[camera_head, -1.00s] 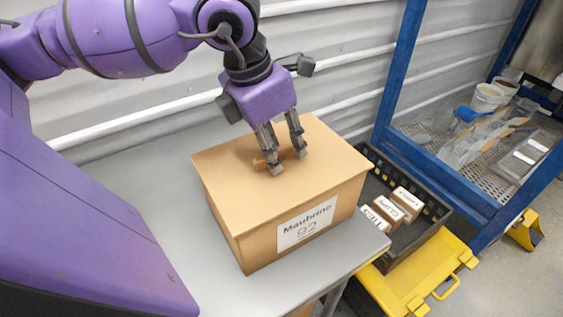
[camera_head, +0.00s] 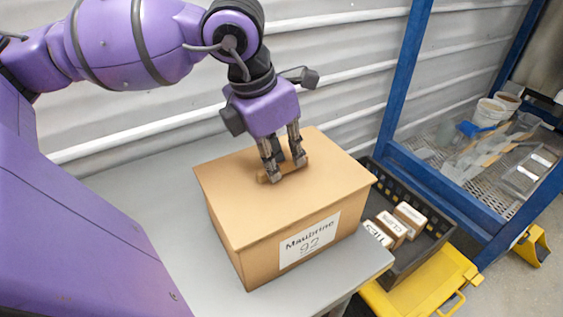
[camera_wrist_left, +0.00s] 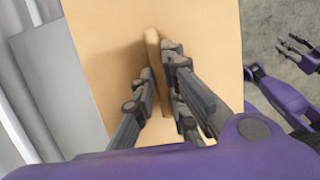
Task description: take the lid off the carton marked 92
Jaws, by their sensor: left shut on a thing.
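The carton marked 92 (camera_head: 258,262) stands on the grey table, its white label (camera_head: 309,241) facing front. Its flat tan lid (camera_head: 235,192) lies on top and looks level; I see no clear gap under it. A short wooden handle bar (camera_head: 294,171) sits on the lid. My left gripper (camera_head: 284,172) points down over the lid, shut on this handle. In the left wrist view the handle (camera_wrist_left: 153,50) runs between the fingers. My right gripper (camera_wrist_left: 298,52) shows only in the left wrist view, at the right, open and empty, away from the carton.
A black crate (camera_head: 437,207) with several small labelled boxes (camera_head: 409,218) stands right of the table, above a yellow case (camera_head: 425,288). A blue-framed rack (camera_head: 402,80) with tubs and tools is farther right. A corrugated wall (camera_head: 345,45) is behind. The table left of the carton is clear.

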